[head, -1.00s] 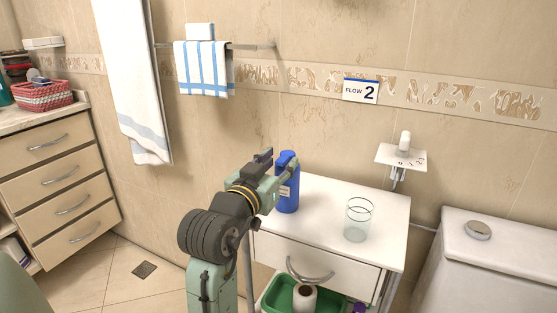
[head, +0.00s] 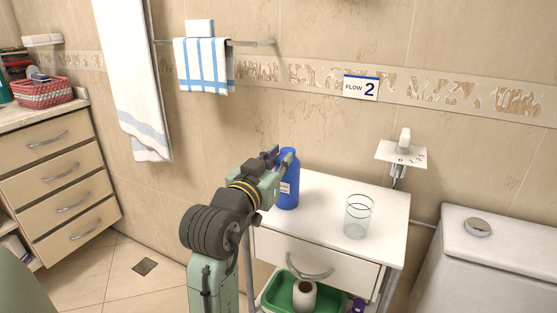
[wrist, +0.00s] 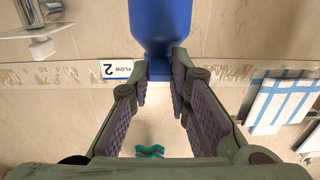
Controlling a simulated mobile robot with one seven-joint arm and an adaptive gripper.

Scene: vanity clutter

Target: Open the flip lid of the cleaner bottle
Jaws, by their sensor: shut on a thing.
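The blue cleaner bottle (head: 289,192) with a pale label stands upright on the white cabinet top. In the wrist view, which is upside down, its blue body (wrist: 160,22) fills the top middle and its narrower cap end (wrist: 160,69) points down between my fingertips. My gripper (head: 277,157) is at the top of the bottle, beside it on the left in the head view. In the wrist view my gripper (wrist: 160,82) is shut on this cap end, one finger on each side. The fingers hide part of the cap, and I cannot make out the lid's hinge.
A clear glass (head: 358,216) stands right of the bottle on the white cabinet (head: 325,197). The cabinet's drawer has a curved handle (head: 310,271). A green bin (head: 278,289) with a paper roll sits below. The tiled wall is close behind.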

